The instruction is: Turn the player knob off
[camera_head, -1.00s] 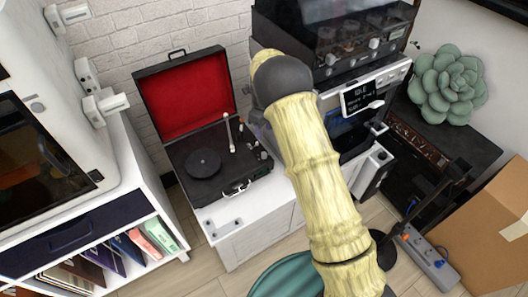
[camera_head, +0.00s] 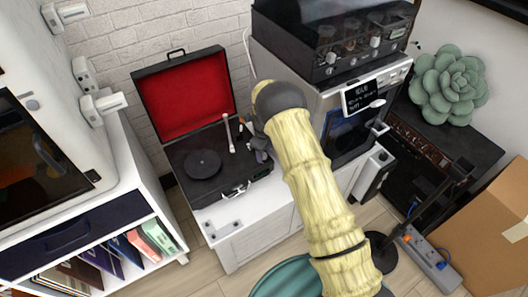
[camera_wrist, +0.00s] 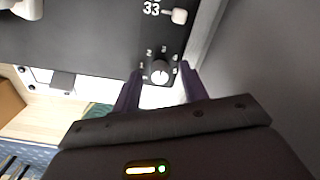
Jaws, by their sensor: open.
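The player is a black suitcase turntable with a red-lined raised lid (camera_head: 188,95) and a dark deck (camera_head: 190,185) carrying a record (camera_head: 203,163). In the wrist view, the player's knob (camera_wrist: 160,71) is a small round dial with a light mark and numbers around it. It stands on the dark deck (camera_wrist: 85,35) near the edge. My gripper (camera_wrist: 160,88) is open, with one dark finger on each side of the knob; I cannot tell whether either touches it. In the head view my gripper (camera_head: 258,148) is at the deck's right side and covers the knob.
A white switch (camera_wrist: 179,15) by the "33" marking and part of the tonearm (camera_wrist: 30,8) are near the knob. The player rests on a white cabinet (camera_head: 240,216). An appliance with a small display (camera_head: 362,95) stands close on the right, under a black amplifier (camera_head: 335,40).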

